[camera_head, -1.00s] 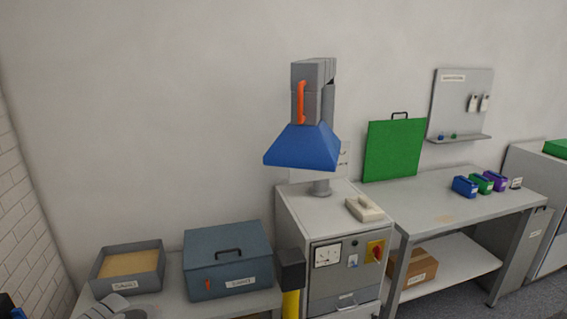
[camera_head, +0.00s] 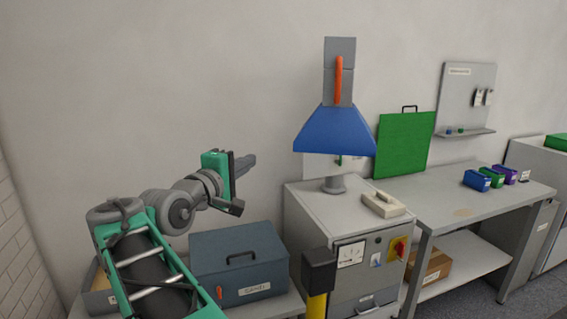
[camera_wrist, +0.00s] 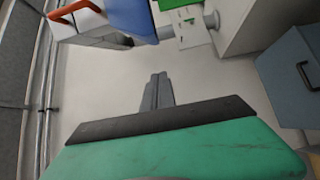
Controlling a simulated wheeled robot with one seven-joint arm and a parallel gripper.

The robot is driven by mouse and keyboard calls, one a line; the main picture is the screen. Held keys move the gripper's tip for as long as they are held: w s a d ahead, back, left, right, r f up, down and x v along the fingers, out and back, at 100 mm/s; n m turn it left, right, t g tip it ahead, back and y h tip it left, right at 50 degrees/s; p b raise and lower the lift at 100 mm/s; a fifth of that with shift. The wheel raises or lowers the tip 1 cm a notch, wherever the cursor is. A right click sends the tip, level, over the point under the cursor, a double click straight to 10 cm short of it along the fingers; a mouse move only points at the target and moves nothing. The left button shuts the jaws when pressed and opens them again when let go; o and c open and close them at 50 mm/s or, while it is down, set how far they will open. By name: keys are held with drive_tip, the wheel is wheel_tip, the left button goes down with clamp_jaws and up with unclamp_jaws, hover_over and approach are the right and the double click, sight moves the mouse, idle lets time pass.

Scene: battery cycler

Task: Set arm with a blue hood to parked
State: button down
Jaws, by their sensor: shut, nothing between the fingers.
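The arm with the blue hood (camera_head: 334,131) stands on the grey cabinet in the head view. Its grey upper part (camera_head: 340,47) rises above the hood and carries an orange handle (camera_head: 338,80). In the wrist view the blue hood (camera_wrist: 132,16) and the orange handle (camera_wrist: 75,11) show at the upper left. My gripper (camera_head: 246,163) is left of the hood, apart from it, with its fingers pointing right. The fingers (camera_wrist: 157,90) are together and empty in the wrist view.
The grey cabinet (camera_head: 307,220) has a meter and a red switch. A yellow post with a dark top (camera_head: 318,270) stands in front of it. A blue-grey lidded box (camera_head: 240,262) sits below my gripper. A workbench (camera_head: 455,205) with small bins is at right. The wall space between gripper and hood is clear.

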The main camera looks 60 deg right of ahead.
drive_tip(key=s+d+p, duration=0.4)
drive_tip(key=d, duration=0.7)
drive_tip(key=shift+r, duration=0.2)
drive_tip(key=shift+s, duration=0.2)
